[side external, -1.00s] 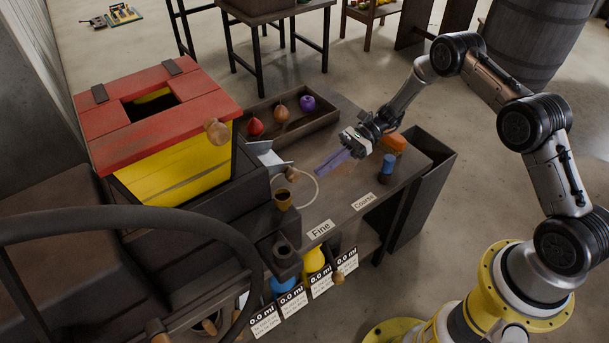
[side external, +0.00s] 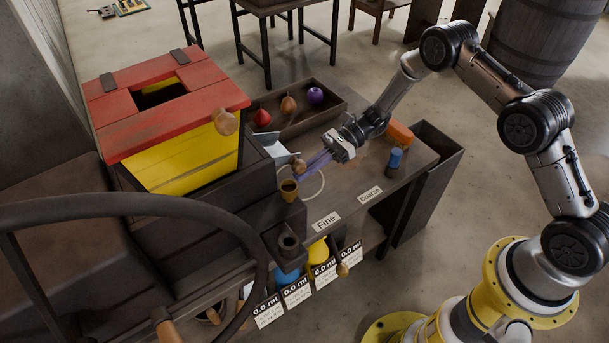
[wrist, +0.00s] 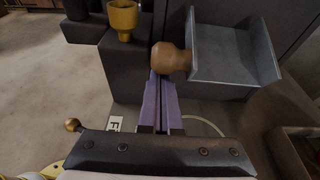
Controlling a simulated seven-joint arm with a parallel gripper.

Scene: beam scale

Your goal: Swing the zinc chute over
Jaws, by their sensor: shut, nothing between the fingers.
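The zinc chute (wrist: 232,52) is a grey open-topped metal trough with a round wooden knob (wrist: 170,58) at its near left corner in the wrist view. In the side external view the chute (side external: 279,151) sits beside the yellow box, partly hidden, with its knob (side external: 298,165) at the front. My gripper (side external: 304,174) has purple fingers and is shut and empty. Its tips are right by the knob; in the wrist view the fingers (wrist: 160,78) end at the knob's lower left edge. I cannot tell whether they touch it.
A brass cup (wrist: 123,17) stands left of the chute on a dark block. A yellow box with a red lid (side external: 180,120) rises behind. A tray (side external: 330,116) holds fruit-like pieces. A blue bottle (side external: 395,162) and orange block (side external: 399,134) stand right.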

